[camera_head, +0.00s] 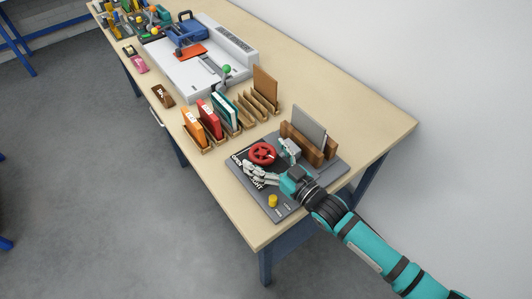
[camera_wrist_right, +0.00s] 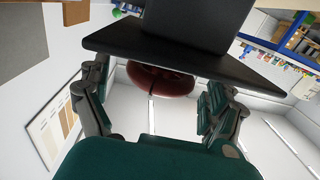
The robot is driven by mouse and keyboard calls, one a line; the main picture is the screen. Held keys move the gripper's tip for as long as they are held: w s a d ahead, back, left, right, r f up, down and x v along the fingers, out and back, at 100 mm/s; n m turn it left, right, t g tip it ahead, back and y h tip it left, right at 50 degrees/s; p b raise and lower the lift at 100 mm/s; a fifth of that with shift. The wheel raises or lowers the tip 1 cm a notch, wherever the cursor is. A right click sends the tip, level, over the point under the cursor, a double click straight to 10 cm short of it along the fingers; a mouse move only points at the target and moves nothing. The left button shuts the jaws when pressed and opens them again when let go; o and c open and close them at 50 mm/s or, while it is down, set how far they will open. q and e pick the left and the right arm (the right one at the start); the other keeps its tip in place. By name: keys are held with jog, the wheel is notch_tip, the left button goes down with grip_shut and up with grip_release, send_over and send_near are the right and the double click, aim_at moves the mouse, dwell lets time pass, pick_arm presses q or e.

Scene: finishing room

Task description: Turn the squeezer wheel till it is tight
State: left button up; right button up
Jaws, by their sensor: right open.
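The red squeezer wheel (camera_head: 262,153), spoked and round, sits over a dark grey base plate (camera_head: 243,178) near the front corner of the bench. My right gripper (camera_head: 266,160) is open, with one finger on the near side of the wheel and one on the far side. In the right wrist view the wheel (camera_wrist_right: 160,82) shows dark red between the spread fingers, against a black plate (camera_wrist_right: 200,60). I cannot tell whether a finger touches it. What lies under the wheel is hidden. My left gripper is not in view.
A wooden holder (camera_head: 297,143) with a grey sheet stands behind the wheel. A yellow knob (camera_head: 273,201) is on the base plate near my arm. Wooden racks with coloured booklets (camera_head: 209,119) and a grey machine (camera_head: 190,80) stand farther left. The bench's right end (camera_head: 375,128) is clear.

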jog(key=shift+a, duration=0.1)
jog(key=shift+c, duration=0.4)
jog(key=c, duration=1.1)
dwell(0.3)
jog(key=o, duration=1.2)
jog(key=v, duration=1.2)
